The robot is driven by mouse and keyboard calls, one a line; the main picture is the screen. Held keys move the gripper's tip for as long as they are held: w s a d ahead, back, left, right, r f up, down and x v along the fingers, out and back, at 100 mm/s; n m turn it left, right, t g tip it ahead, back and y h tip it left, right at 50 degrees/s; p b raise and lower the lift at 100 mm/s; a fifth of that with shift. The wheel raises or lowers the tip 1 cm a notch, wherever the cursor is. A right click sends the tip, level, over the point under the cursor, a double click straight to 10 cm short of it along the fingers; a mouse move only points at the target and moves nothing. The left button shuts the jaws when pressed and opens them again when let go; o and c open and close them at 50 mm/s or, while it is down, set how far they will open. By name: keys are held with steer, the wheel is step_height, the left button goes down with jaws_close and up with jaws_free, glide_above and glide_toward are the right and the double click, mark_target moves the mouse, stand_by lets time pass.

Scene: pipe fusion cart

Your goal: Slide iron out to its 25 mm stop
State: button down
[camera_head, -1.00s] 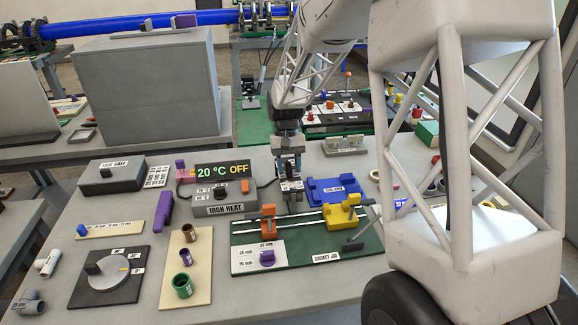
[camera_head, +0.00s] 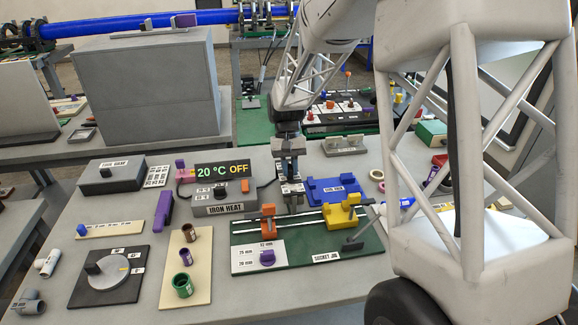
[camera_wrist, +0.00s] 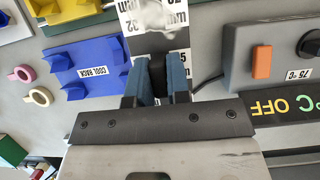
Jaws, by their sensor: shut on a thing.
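My gripper (camera_head: 291,184) points down between the iron heat box and the blue cool rack. In the wrist view my gripper (camera_wrist: 158,84) has its two blue fingers shut on a narrow black handle (camera_wrist: 157,68), which seems to be the iron's. Beyond the handle lies a white strip with printed size marks (camera_wrist: 136,28), including 32 and mm. A blurred pale metallic piece (camera_wrist: 153,14) shows over the strip at the top edge. The fingers hide much of the handle, and I cannot read how far out the iron stands.
The iron heat box (camera_head: 218,208) stands left of my gripper, its display (camera_head: 222,171) reading 20 °C OFF. The blue cool rack (camera_head: 322,193) is close on the right. In front is the green socket jig (camera_head: 300,255) with an orange clamp (camera_head: 268,221) and a yellow clamp (camera_head: 343,211).

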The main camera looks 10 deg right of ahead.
steer(key=s, duration=0.9)
steer(key=shift+s, duration=0.35)
steer(key=c, duration=1.1)
jaws_free()
steer(key=shift+r, duration=0.15)
steer(key=shift+v, duration=3.8)
